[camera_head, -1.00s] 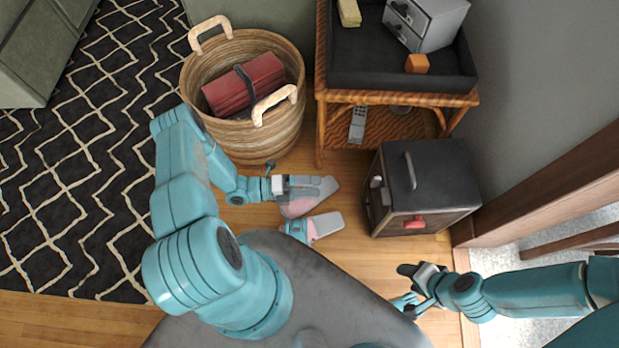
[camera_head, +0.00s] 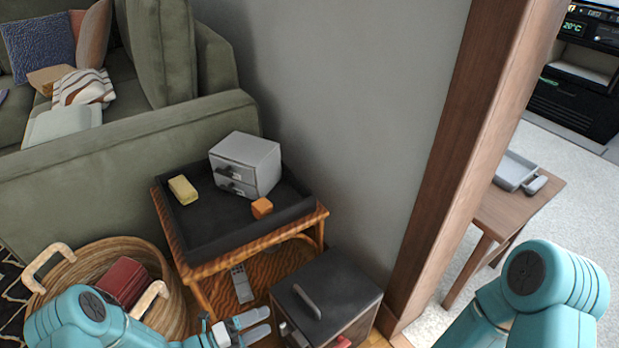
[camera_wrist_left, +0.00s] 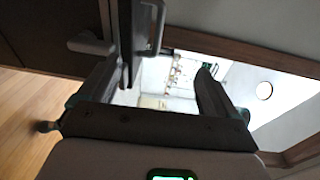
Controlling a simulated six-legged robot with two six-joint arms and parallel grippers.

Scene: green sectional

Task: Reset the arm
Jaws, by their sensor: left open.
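My left gripper (camera_head: 256,326) is at the bottom of the head view, just left of the dark-topped cabinet (camera_head: 326,290). Its fingers are apart and I see nothing between them. In the left wrist view the gripper (camera_wrist_left: 158,85) also shows open, with a bright room beyond its fingers. My right arm enters at the bottom right of the head view, bent at a teal joint. Its gripper is outside the frame.
A wicker basket (camera_head: 172,312) with a red item stands at the lower left. A rattan table (camera_head: 196,268) holds a black tray (camera_head: 205,236) with a grey drawer box (camera_head: 246,163), yellow block (camera_head: 183,189) and orange block (camera_head: 262,208). A wooden door frame (camera_head: 470,150) rises on the right.

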